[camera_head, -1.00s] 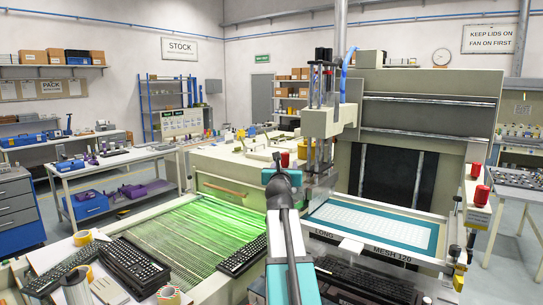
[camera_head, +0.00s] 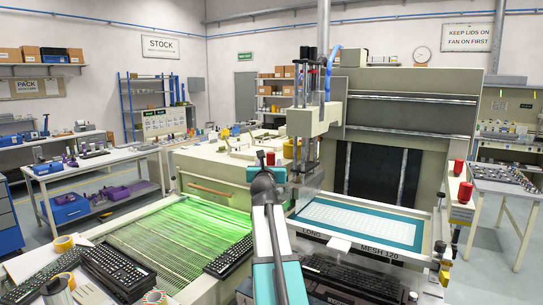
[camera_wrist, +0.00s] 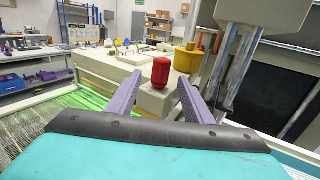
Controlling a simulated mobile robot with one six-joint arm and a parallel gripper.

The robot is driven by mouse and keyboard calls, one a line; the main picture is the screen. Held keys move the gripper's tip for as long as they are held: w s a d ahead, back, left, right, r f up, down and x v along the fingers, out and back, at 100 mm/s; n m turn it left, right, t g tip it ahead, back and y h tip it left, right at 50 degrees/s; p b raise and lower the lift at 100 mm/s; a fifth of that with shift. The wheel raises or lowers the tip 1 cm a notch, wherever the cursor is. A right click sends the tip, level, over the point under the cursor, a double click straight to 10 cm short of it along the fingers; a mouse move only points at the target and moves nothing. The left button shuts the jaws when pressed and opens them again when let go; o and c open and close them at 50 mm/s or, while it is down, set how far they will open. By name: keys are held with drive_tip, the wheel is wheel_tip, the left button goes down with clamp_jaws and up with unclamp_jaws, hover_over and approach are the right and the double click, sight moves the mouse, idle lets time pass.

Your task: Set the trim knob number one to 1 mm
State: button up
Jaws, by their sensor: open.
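In the wrist view a red knob (camera_wrist: 161,72) stands upright on a cream corner of the printing machine. A larger yellow cylinder (camera_wrist: 186,59) stands just behind and right of it. My gripper (camera_wrist: 160,82) is open, with its two purple fingers pointing toward the red knob from left and right. I cannot tell whether either finger touches it. No number or scale on the knob can be read. In the head view my gripper's end (camera_head: 268,160) is small and partly hidden by my arm, near the machine's middle.
Metal posts (camera_wrist: 236,65) of the print head rise close to the right finger. A teal-framed screen (camera_head: 308,207) lies to the right. A black keyboard (camera_head: 115,270) lies at the front left beside the green-lit bed (camera_head: 165,235).

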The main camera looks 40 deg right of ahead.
sight(271, 156)
drive_tip(key=p+x, duration=0.3)
drive_tip(key=x, duration=0.6)
drive_tip(key=shift+w+d+r, duration=0.15)
drive_tip(key=shift+w+d, duration=0.1)
drive_tip(key=shift+d, duration=0.1)
drive_tip(key=shift+x, duration=1.05)
